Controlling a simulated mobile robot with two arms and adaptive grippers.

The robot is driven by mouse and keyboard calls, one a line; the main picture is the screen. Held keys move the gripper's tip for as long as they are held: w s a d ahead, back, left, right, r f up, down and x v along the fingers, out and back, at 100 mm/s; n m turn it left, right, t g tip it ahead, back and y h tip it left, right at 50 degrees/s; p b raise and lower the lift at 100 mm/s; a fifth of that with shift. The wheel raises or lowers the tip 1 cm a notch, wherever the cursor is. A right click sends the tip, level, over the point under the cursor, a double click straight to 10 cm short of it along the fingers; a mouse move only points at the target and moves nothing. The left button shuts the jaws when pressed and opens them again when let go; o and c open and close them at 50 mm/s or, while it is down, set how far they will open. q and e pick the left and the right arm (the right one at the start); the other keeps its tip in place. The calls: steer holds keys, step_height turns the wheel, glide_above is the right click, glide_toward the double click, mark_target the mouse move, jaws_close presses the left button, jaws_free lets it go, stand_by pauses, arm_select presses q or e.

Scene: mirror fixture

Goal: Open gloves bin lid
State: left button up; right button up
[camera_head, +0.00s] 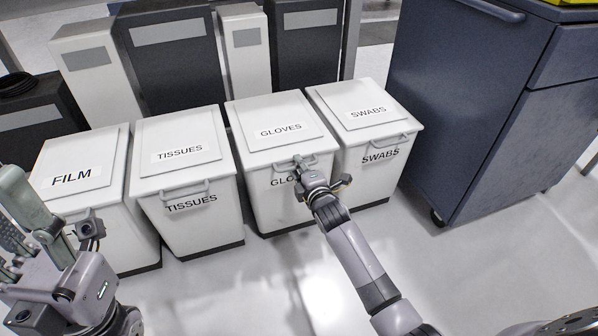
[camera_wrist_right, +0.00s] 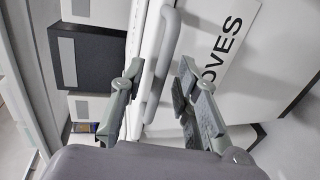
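The white gloves bin (camera_head: 262,205) stands third from the left in a row of white bins. Its lid (camera_head: 262,112), marked GLOVES, lies flat and closed. A bar handle sits at the lid's front edge, and in the right wrist view the handle (camera_wrist_right: 163,60) runs between my finger tips. My right gripper (camera_head: 300,168) is at this handle; in the right wrist view my right gripper (camera_wrist_right: 158,82) is open, with one finger on each side of the bar and gaps visible. It hides part of the front label. My left gripper (camera_head: 58,225) is at the lower left, away from the gloves bin.
The swabs bin (camera_head: 362,165) stands close on the right, the tissues bin (camera_head: 190,215) and film bin (camera_head: 115,235) on the left, all closed. Taller dark and white bins (camera_head: 170,60) stand behind. A dark blue cabinet (camera_head: 470,110) is at the right. The floor in front is clear.

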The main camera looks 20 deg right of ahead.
steer(key=shift+w, duration=0.4)
steer(key=shift+c, duration=0.3)
jaws_close()
stand_by(0.4)
